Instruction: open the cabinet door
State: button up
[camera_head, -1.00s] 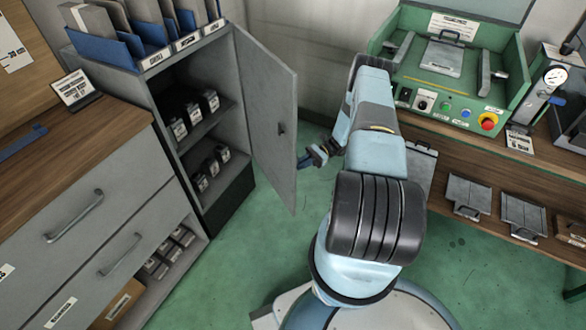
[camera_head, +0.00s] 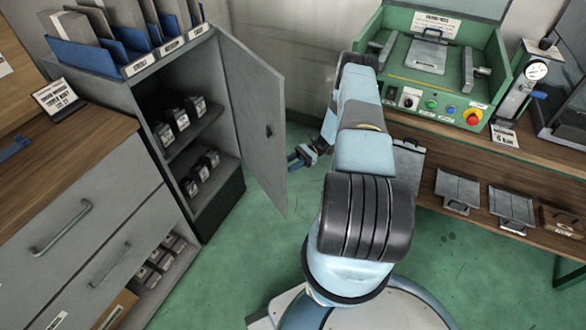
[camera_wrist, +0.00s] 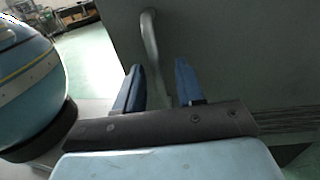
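The grey cabinet door (camera_head: 258,120) stands wide open, swung out to the right of the cabinet (camera_head: 190,70). Its inner face shows in the head view, with a small dark latch mark on it. My gripper (camera_head: 296,160) is at the door's free edge, on its outer side. In the wrist view the door's outer face (camera_wrist: 240,50) fills the background. A curved metal handle (camera_wrist: 152,45) comes down between the two blue fingers of my gripper (camera_wrist: 158,85). The fingers are apart, with gaps visible beside the handle. The handle's lower end is hidden behind the gripper body.
Dark labelled items (camera_head: 180,120) sit on the cabinet shelves. A drawer unit (camera_head: 75,215) stands at the left. A wooden bench (camera_head: 480,160) with a green machine (camera_head: 440,70) is at the right. Green floor (camera_head: 235,255) is free below the door.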

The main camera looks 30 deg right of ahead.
jog(key=s+a+r, duration=0.2)
jog(key=s+r, duration=1)
jog(key=s, duration=0.1)
jog(key=shift+s+a, duration=0.35)
jog(key=shift+r, duration=0.1)
jog(key=shift+c, duration=0.5)
